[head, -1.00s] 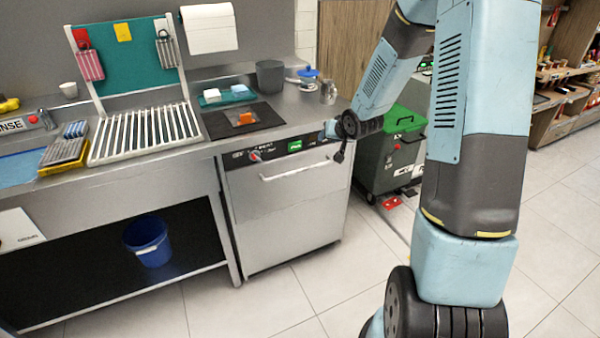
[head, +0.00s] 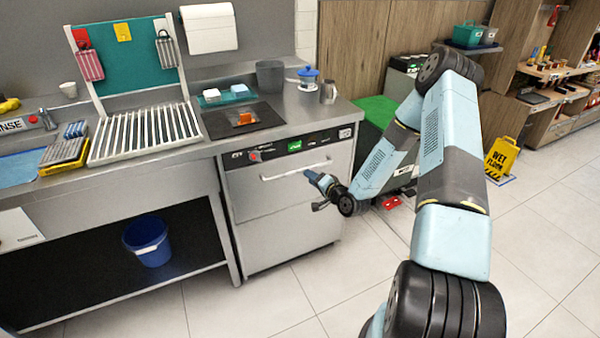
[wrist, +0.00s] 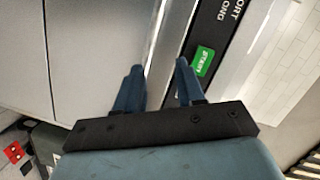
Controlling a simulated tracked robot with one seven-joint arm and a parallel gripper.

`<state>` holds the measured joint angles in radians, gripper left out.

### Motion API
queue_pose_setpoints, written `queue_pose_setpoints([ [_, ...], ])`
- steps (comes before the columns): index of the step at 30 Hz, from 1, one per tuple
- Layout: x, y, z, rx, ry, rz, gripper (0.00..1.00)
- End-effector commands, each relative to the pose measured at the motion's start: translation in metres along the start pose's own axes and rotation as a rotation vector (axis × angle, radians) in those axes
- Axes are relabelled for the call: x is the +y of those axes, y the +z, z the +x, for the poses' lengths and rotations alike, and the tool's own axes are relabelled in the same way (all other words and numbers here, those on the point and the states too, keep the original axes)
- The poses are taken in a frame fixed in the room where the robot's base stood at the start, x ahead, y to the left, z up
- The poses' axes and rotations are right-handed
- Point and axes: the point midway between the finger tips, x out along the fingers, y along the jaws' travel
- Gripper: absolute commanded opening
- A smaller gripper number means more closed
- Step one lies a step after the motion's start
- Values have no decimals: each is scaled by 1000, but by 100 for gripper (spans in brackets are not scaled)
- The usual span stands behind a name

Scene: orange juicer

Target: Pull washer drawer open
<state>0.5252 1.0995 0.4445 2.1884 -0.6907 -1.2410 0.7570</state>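The washer (head: 285,215) is a grey steel unit under the counter, with a black control strip and a green label (head: 295,146). Its front is shut. A pale bar handle (head: 285,174) runs across the upper front. My gripper (head: 309,174) is at the right part of this handle. In the wrist view my gripper (wrist: 158,72) has its two blue fingers apart, with the pale edge of the handle (wrist: 154,45) running up between them. I cannot tell whether either finger touches it. The green START label (wrist: 203,61) shows just beyond the right finger.
The steel counter (head: 340,112) above holds a rack, a dark container and a metal jug. A blue bucket (head: 148,241) stands on the shelf left of the washer. A green-lidded bin (head: 378,110) stands to the right. The floor before the washer is clear.

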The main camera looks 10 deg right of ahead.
Motion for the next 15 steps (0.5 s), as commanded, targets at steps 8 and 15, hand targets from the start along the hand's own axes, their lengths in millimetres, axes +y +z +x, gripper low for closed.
queue_pose_setpoints([
  [8, 32, 25, -10, 138, -151, 244, 38],
  [15, 48, 36, -23, 245, -252, 395, 38],
])
